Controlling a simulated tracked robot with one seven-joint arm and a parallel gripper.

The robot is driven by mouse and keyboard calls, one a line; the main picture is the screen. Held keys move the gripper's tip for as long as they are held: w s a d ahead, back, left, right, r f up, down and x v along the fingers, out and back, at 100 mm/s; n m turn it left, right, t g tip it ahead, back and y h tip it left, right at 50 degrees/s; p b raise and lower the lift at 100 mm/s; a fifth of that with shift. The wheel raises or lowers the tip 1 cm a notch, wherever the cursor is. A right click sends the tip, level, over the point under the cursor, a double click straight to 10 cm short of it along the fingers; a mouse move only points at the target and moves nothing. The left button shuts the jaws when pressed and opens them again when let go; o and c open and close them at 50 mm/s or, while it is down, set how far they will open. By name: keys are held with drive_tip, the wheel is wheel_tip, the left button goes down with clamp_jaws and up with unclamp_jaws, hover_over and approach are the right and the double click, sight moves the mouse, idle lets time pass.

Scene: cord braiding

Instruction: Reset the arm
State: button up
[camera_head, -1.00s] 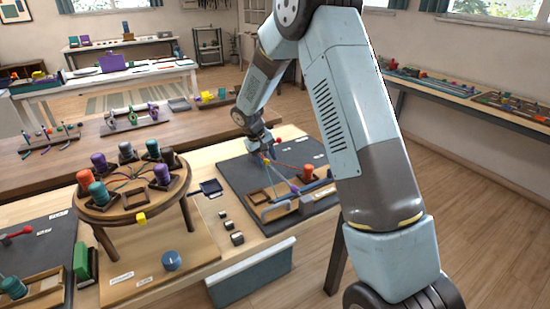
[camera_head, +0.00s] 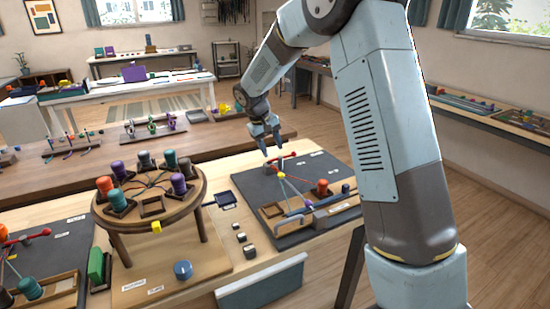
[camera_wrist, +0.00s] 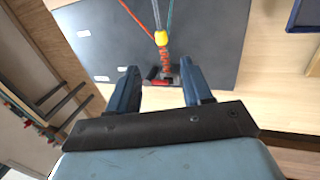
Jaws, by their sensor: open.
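My gripper (camera_head: 272,152) hangs open above the far part of the dark board (camera_head: 262,192). It also shows in the wrist view (camera_wrist: 158,70), with its two blue fingers apart and nothing held between them. Past the fingertips, several cords meet at a yellow bead (camera_wrist: 161,38), with an orange-red wound piece (camera_wrist: 165,55) just beside it. A red part (camera_wrist: 153,73) shows between the fingers, partly hidden. In the head view, the yellow bead (camera_head: 281,176) sits on the board below my gripper, with cords running from it.
A round wooden stand (camera_head: 185,206) with several coloured spools is at the left. A wooden holder (camera_head: 272,210) lies on the board's near part. Several small dark blocks (camera_head: 241,238) lie between them. A long brown table (camera_head: 60,182) stands behind.

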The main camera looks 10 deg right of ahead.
drive_tip(key=shift+v, duration=0.8)
drive_tip(key=s+d+r+m+t+y, duration=0.1)
drive_tip(key=s+d+r, duration=0.4)
drive_tip(key=s+r, duration=0.25)
drive_tip(key=s+d+r+m+t+y, duration=0.1)
drive_tip(key=s+d+r, duration=0.4)
drive_tip(key=s+r, duration=0.3)
drive_tip(key=s+d+m+t, duration=0.1)
drive_tip(key=s+d, duration=0.1)
drive_tip(key=s, duration=1)
drive_tip(key=s+d+m+t+y, duration=0.1)
drive_tip(key=s+d, duration=0.2)
drive_tip(key=s, duration=0.8)
drive_tip(key=shift+s+r, duration=0.3)
drive_tip(key=shift+s, duration=0.05)
